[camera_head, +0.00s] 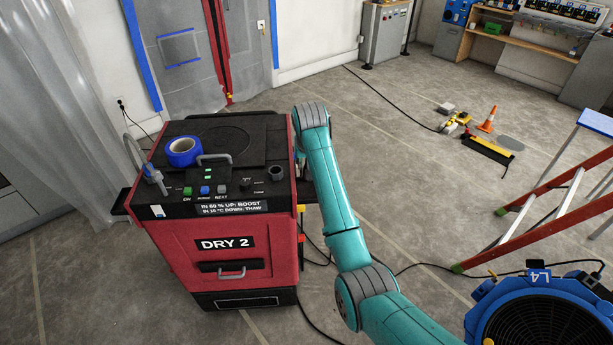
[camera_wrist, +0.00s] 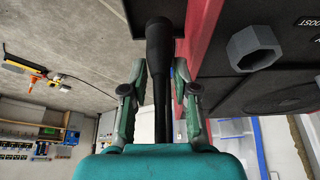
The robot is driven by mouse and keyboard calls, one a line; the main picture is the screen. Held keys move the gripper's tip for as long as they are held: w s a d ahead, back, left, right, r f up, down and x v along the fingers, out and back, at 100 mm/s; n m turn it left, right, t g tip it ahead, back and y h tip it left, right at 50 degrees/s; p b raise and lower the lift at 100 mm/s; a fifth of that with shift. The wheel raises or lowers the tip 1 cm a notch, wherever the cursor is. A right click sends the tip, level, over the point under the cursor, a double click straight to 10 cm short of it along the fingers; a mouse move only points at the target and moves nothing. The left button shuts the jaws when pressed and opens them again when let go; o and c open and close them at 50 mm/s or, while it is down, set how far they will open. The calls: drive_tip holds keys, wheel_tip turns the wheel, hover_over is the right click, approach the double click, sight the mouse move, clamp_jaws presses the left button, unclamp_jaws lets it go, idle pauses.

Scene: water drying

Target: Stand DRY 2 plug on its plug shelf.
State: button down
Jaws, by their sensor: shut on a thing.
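DRY 2 (camera_head: 225,242) is a red cabinet with a black top, left of centre in the head view. My gripper (camera_wrist: 158,88) shows in the wrist view with its two fingers on either side of a black plug (camera_wrist: 159,42) with a dark cord. It is shut on the plug, beside the cabinet's red side (camera_wrist: 203,28). In the head view my arm hides the gripper and plug. A dark ledge (camera_head: 309,191) sticks out from the cabinet's right side, partly behind my arm; I cannot tell whether it is the plug shelf.
Blue tape (camera_head: 183,151) and a grey handle lie on the cabinet top. A grey hexagonal socket (camera_wrist: 254,48) stands on it close to my gripper. Black cords run over the floor. A red ladder (camera_head: 545,205) and a blue fan (camera_head: 540,310) stand at the right.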

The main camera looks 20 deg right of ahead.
drive_tip(key=shift+f, duration=2.45)
drive_tip(key=shift+f, duration=0.1)
drive_tip(key=c, duration=1.2)
unclamp_jaws()
drive_tip(key=v, duration=1.2)
